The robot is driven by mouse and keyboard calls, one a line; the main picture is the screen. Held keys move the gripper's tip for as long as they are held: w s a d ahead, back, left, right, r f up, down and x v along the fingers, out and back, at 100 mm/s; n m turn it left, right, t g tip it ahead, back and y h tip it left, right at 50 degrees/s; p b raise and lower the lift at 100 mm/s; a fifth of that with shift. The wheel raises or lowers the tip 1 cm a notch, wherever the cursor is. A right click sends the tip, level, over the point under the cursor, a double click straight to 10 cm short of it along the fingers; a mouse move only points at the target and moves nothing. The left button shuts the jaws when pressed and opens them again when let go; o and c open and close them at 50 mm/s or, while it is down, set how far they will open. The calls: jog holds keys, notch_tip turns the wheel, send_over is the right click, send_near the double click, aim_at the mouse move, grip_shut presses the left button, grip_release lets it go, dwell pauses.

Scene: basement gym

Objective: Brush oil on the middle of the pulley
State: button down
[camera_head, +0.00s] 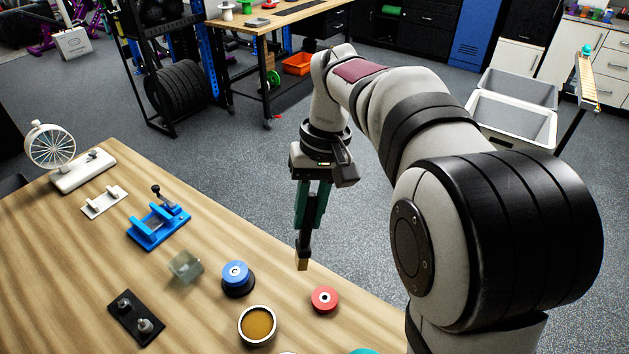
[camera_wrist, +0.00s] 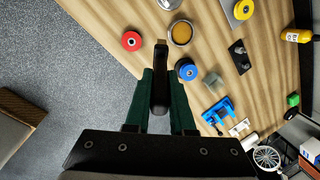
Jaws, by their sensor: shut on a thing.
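My gripper (camera_head: 309,225) has green fingers and is shut on a brush (camera_wrist: 159,90) with a dark handle and tan bristles. The brush points down above the table's far edge, its tip (camera_head: 302,264) apart from everything. A round dish (camera_head: 257,340) holds amber-brown oil (camera_head: 257,323). A blue pulley-like wheel (camera_head: 235,271) sits on a black round base, and a red one (camera_head: 325,298) lies to its right. In the wrist view a yellow wheel (camera_wrist: 243,9) sits on a grey plate. I cannot tell which is the pulley meant.
The wooden table (camera_head: 60,270) also holds a translucent cube (camera_head: 186,266), a black plate with two knobs (camera_head: 137,318), a blue fixture (camera_head: 158,227), a white bracket (camera_head: 104,202) and a white spoked wheel (camera_head: 51,146). A yellow bottle (camera_wrist: 296,36) lies at the wrist view's right.

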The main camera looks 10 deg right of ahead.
jog(key=w+a+f+t+y, duration=0.1)
jog(key=w+a+t, duration=0.1)
jog(key=a, duration=0.5)
jog(key=w+a+f+t+y, duration=0.1)
jog(key=w+a+f, duration=0.15)
jog(key=a, duration=0.35)
jog(key=f, duration=0.4)
jog(key=shift+w+a+t, duration=0.15)
jog(key=shift+w+t, duration=0.05)
jog(key=shift+t, duration=0.1)
